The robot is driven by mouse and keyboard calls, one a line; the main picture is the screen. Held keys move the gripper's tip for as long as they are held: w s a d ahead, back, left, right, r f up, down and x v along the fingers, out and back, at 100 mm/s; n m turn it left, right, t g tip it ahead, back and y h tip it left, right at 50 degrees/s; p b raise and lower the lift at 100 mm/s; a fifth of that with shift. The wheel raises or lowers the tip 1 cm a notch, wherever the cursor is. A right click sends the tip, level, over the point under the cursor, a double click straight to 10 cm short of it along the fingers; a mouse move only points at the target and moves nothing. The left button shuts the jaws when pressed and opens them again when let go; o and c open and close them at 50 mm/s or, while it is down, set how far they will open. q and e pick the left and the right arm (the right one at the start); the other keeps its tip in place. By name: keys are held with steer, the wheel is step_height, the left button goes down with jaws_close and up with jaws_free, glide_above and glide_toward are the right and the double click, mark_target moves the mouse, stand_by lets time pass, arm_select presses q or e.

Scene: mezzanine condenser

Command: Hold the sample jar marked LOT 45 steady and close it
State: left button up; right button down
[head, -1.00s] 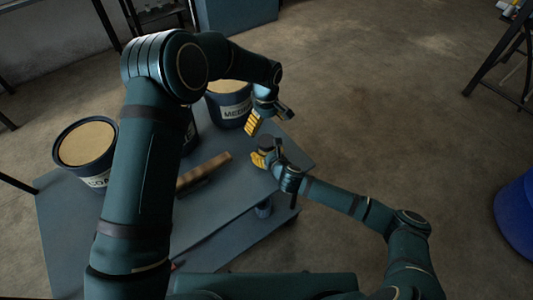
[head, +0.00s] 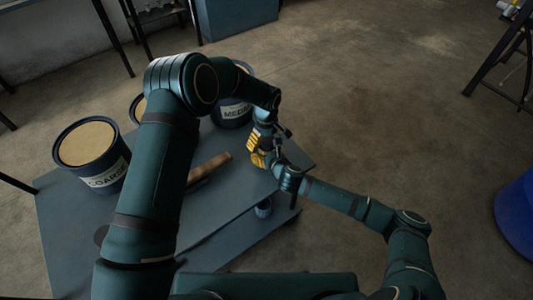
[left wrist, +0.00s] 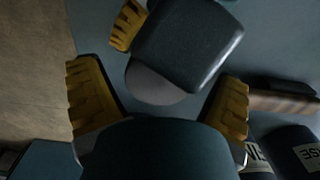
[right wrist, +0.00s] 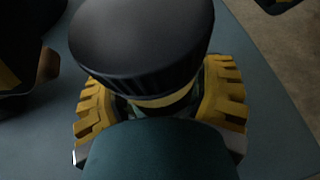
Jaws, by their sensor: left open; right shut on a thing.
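My right gripper (head: 260,158) is shut on a small jar above the table's right end. In the right wrist view the jar has a wide black lid (right wrist: 140,45) with a ridged side. A narrow amber band of its body (right wrist: 165,99) shows between the yellow fingers. No lot mark is readable, and I cannot tell whether the lid is tight. My left gripper (head: 254,141) is open, just above the right one. In the left wrist view its fingers (left wrist: 160,95) stand apart on either side of a grey rounded surface, probably the lid top (left wrist: 155,86).
A brown bar-shaped thing (head: 210,166) lies mid-table. A blue drum (head: 515,208) stands on the floor at right.

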arm_select(q)
steer(key=shift+c, duration=0.2)
steer(key=c, duration=1.3)
steer(key=m, duration=1)
steer(key=o, duration=1.3)
